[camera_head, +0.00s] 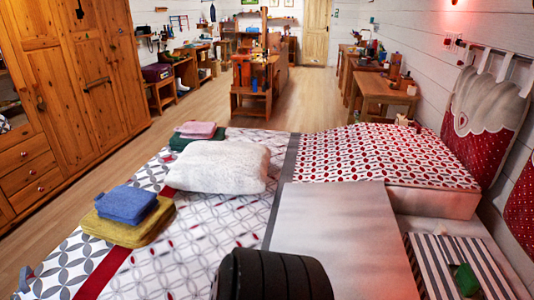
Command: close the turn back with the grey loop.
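A bed with a patterned cover (190,235) fills the lower half of the head view. A grey band (283,190) runs along the cover, beside a plain pale grey panel (335,225). A red-and-white patterned section (375,155) lies at the far right, raised at its front edge. A small grey-blue loop-like piece (25,279) sits at the cover's lower left edge; I cannot tell whether it is the grey loop. A green piece (465,279) lies on a striped surface (445,255) at the lower right. Neither of my grippers is in view.
A white fluffy pillow (218,167), pink and green folded cloths (197,131), and blue and yellow folded cloths (125,210) lie on the bed. A black ribbed cylinder (272,277) blocks the bottom middle. A wooden wardrobe (80,75) stands left; floor (190,105) is clear between.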

